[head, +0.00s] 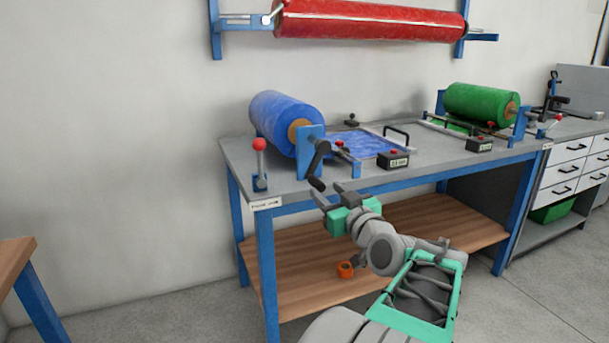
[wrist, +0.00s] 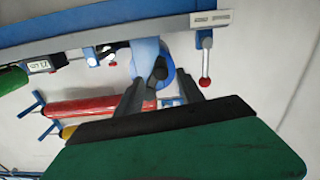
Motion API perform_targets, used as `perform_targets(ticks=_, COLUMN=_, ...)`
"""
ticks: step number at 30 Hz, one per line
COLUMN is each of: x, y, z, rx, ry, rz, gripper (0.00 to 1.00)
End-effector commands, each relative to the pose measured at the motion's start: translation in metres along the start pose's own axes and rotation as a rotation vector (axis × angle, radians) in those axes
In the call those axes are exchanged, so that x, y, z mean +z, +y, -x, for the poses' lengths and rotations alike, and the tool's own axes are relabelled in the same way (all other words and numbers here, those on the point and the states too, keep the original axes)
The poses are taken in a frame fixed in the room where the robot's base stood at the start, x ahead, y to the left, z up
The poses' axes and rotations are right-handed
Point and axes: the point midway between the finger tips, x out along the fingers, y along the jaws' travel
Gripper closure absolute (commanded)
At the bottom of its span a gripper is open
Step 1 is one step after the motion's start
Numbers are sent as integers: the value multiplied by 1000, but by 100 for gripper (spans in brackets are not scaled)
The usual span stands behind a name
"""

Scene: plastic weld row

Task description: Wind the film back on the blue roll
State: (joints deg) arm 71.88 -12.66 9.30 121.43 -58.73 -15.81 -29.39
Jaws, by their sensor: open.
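The blue roll (head: 284,117) sits in a blue stand at the left end of the grey-topped bench. Blue film (head: 360,144) lies flat on the bench to its right. A black crank (head: 318,165) hangs at the roll's near end, its handle pointing down. My gripper (head: 333,193) is open and empty, just below and in front of the crank handle, apart from it as far as I can tell. In the wrist view my open fingers (wrist: 160,98) point toward the crank (wrist: 158,76) and the blue stand, with the roll mostly hidden behind.
A red-knobbed lever (head: 260,165) stands at the bench's left corner. A green roll (head: 482,104) is farther right, and a red roll (head: 370,22) hangs on the wall above. A wooden shelf (head: 430,225) is below, with an orange ring (head: 345,269) near my arm.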

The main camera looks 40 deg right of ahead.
Motion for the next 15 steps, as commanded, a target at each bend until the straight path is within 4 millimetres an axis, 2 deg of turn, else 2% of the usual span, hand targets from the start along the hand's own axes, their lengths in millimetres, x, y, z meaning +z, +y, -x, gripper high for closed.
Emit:
perform_targets(ticks=9, x=3, y=-1, z=-55, rx=-3, ry=-4, rz=-1, gripper=55)
perform_targets(ticks=15, x=2, y=-2, z=-75, rx=-1, ry=-4, rz=-2, gripper=55)
